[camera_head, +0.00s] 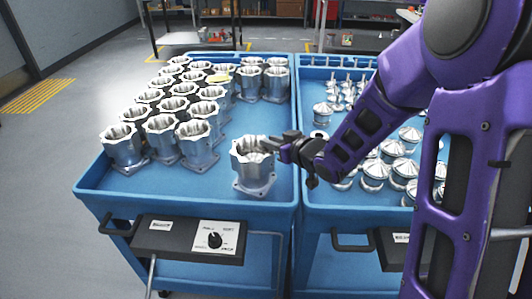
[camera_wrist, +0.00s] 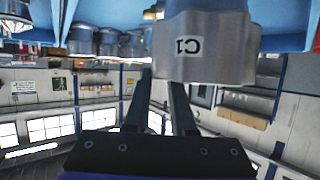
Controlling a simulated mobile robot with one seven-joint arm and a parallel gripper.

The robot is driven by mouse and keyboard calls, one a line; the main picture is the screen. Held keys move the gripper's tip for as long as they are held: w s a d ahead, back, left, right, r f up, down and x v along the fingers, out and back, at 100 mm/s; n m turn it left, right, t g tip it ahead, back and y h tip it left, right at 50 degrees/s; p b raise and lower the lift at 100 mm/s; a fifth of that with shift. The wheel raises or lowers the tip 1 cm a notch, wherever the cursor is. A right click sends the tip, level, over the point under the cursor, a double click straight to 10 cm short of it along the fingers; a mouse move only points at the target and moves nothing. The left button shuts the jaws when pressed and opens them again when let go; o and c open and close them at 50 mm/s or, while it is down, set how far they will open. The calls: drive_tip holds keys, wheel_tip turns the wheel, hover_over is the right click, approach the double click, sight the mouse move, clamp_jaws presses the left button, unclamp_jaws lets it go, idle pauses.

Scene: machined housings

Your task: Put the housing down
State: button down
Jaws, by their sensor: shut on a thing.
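A silver machined housing (camera_head: 253,168) stands upright at the front right of the left blue cart (camera_head: 180,205). My gripper (camera_head: 276,147) reaches in from the right and is shut on the upper rim of this housing. Its square base flange is low over the tray floor, and I cannot tell whether it touches. In the wrist view, the housing (camera_wrist: 204,50) sits between and beyond my fingers (camera_wrist: 172,98), with a white "C1" label that appears upside down.
Several other housings (camera_head: 163,132) fill the left and back of the left cart. A right blue cart (camera_head: 345,222) holds several silver domed parts (camera_head: 374,172). Free tray floor lies left of and behind the held housing. A control box (camera_head: 190,236) hangs on the front edge.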

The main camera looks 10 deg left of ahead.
drive_tip(key=shift+w+f+b, duration=0.1)
drive_tip(key=shift+f+b, duration=0.4)
drive_tip(key=shift+f, duration=1.55)
drive_tip(key=c, duration=0.8)
unclamp_jaws()
drive_tip(key=shift+o, duration=0.2)
drive_tip(key=v, duration=1.2)
drive_tip(key=shift+b, duration=0.35)
drive_tip(key=shift+d, duration=0.1)
